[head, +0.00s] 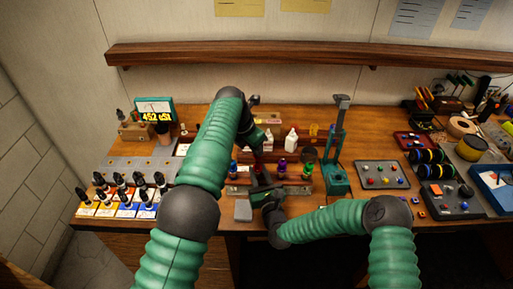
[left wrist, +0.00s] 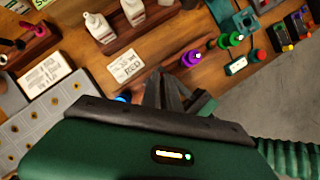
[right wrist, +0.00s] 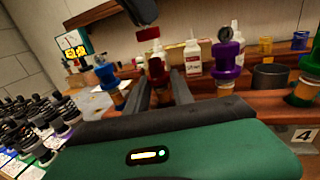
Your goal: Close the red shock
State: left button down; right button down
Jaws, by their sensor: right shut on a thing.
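The red shock (right wrist: 156,70) stands at the wooden rack between the fingers of my right gripper (right wrist: 160,84), which is shut on its body. A red cap (right wrist: 148,33) hangs above the shock, apart from it and slightly left. The dark fingers of my left gripper (right wrist: 140,10) hold the cap from above. In the head view my left gripper (head: 257,158) reaches down over my right gripper (head: 266,190). In the left wrist view the left fingers (left wrist: 166,82) hide most of the cap and shock.
A blue-capped shock (right wrist: 106,78) stands left of the red one, a purple-capped shock (right wrist: 229,62) right, and a green-capped one (head: 307,170) farther right. White bottles (head: 291,138) stand behind. A green press (head: 338,150) stands right of the rack. Several black-topped shocks (head: 120,185) fill the left side.

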dwell(0.3)
pick_arm(q)
jog(key=shift+f, duration=0.9)
jog(key=shift+f, duration=0.55)
jog(key=shift+w+m, duration=0.1)
jog(key=shift+m, duration=0.8)
jog(key=shift+a+m+g+h, duration=0.15)
jog(key=shift+m+g+h, duration=0.3)
jog(key=shift+m, duration=0.35)
jog(key=c, duration=1.6)
grip_release()
jog(key=shift+r, duration=0.1)
notch_tip(320, 180, up, 4)
jog(key=shift+r, duration=0.2)
jog(key=o, duration=0.5)
